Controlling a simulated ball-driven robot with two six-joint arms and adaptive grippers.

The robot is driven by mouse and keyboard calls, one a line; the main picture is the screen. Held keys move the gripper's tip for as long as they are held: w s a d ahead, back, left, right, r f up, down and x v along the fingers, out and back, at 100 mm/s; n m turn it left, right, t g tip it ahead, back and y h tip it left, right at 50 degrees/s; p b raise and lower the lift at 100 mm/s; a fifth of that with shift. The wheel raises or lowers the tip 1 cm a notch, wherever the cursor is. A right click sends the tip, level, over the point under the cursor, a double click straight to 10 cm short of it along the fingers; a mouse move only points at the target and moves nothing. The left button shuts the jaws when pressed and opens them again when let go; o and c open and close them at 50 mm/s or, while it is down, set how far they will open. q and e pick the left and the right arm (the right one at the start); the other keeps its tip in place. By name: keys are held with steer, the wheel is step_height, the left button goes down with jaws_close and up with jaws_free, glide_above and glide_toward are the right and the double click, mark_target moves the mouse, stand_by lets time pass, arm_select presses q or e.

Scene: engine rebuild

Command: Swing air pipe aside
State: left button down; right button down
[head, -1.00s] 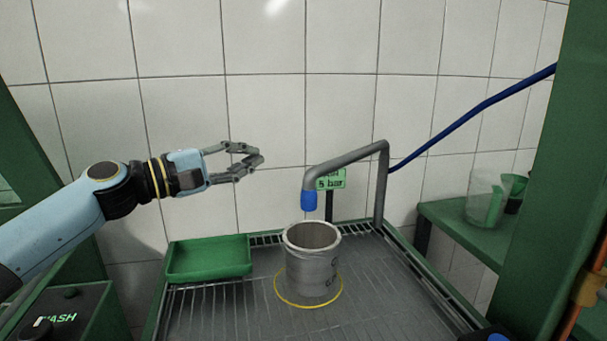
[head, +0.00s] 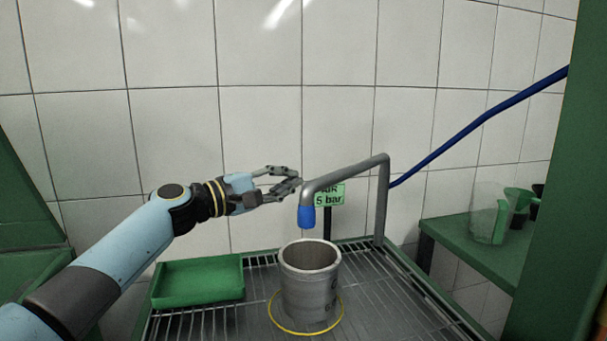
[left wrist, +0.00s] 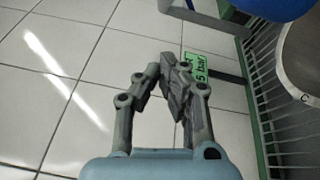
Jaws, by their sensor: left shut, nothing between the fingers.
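The air pipe (head: 345,174) is a grey bent tube that rises at the back right of the rack and reaches left. Its blue nozzle (head: 307,216) points down above the grey metal cylinder (head: 310,285). My left gripper (head: 298,183) is shut and empty, just left of the pipe's bend above the nozzle. I cannot tell whether the fingertips touch the pipe. In the left wrist view the shut fingers (left wrist: 172,75) show against the tiled wall, with part of a blue thing at the top right. My right gripper is not in view.
A green sign reading 5 bar (head: 328,196) stands behind the pipe. A green tray (head: 198,281) lies on the rack at left. A blue hose (head: 450,142) runs up right from the pipe. A green shelf (head: 470,248) with a clear beaker (head: 487,215) is at right.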

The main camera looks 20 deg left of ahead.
arm_select(q)
steer(key=d, duration=0.1)
steer(key=d+p, duration=0.1)
steer(key=s+d+p, duration=0.1)
steer(key=d, duration=0.1)
steer(key=shift+r, duration=0.35)
steer(key=shift+s, duration=0.1)
